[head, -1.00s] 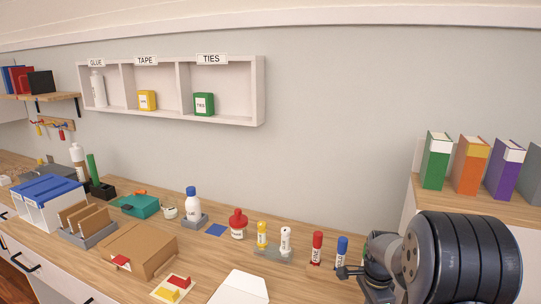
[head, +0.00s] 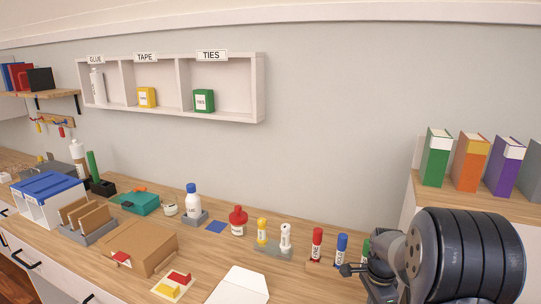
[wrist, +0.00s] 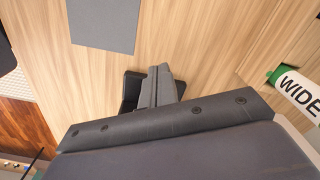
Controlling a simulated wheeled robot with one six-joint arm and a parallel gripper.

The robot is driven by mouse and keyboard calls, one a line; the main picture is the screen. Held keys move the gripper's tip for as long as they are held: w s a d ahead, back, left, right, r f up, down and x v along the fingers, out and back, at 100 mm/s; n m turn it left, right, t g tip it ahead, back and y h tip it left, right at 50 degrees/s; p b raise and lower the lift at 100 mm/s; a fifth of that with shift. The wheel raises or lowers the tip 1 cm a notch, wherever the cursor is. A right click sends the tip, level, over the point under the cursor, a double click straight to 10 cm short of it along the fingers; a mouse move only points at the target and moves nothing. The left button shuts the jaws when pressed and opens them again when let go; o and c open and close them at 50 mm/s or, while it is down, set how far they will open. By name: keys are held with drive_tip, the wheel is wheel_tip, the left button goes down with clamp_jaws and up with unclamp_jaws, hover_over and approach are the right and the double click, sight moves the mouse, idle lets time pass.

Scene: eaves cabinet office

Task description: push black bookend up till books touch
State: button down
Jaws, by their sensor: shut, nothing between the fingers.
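The black bookend (head: 40,78) stands on the small wooden wall shelf (head: 55,94) at the far left of the head view. Red books (head: 20,78) and blue books (head: 10,76) stand to its left. At this size I cannot tell whether the bookend touches the red books. My gripper (wrist: 160,82) shows in the wrist view, shut and empty, above a wooden surface. It is far from the bookend, which is not in the wrist view. In the head view my arm fills the lower right and the fingers cannot be made out.
Below the wall cubbies (head: 254,110), the long desk holds a cardboard box (head: 139,246), glue bottles, markers and trays. Green (head: 435,160), orange and purple binders stand on the right cabinet. A grey panel (wrist: 101,25) and a "WIDE" marker (wrist: 298,88) flank my gripper.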

drive_tip(key=shift+s+d, duration=0.3)
drive_tip(key=shift+d, duration=0.35)
drive_tip(key=shift+s+d, duration=0.25)
drive_tip(key=shift+d, duration=0.4)
drive_tip(key=shift+s+d, duration=0.2)
drive_tip(key=shift+d, duration=0.25)
drive_tip(key=shift+s+d, duration=0.35)
drive_tip(key=shift+d, duration=0.45)
drive_tip(key=shift+s+d, duration=0.3)
drive_tip(key=shift+d, duration=0.5)
drive_tip(key=shift+s+d, duration=0.1)
drive_tip(key=shift+d, duration=0.1)
drive_tip(key=shift+s+d+p, duration=0.15)
drive_tip(key=shift+s+d, duration=0.2)
drive_tip(key=shift+d, duration=0.45)
drive_tip(key=shift+s+d+p, duration=0.15)
drive_tip(key=shift+s+d, duration=0.2)
drive_tip(key=shift+d, duration=0.45)
drive_tip(key=shift+d, duration=0.2)
drive_tip(key=shift+s+d, duration=0.4)
drive_tip(key=shift+d, duration=0.45)
drive_tip(key=shift+s+d, duration=0.35)
drive_tip(key=shift+d, duration=0.45)
drive_tip(key=shift+d, duration=0.15)
drive_tip(key=shift+s+d+p, duration=0.2)
drive_tip(key=shift+s+d, duration=0.15)
drive_tip(key=shift+d, duration=0.35)
drive_tip(key=shift+s+d+p, duration=0.15)
drive_tip(key=shift+s+d, duration=0.15)
drive_tip(key=shift+d, duration=0.4)
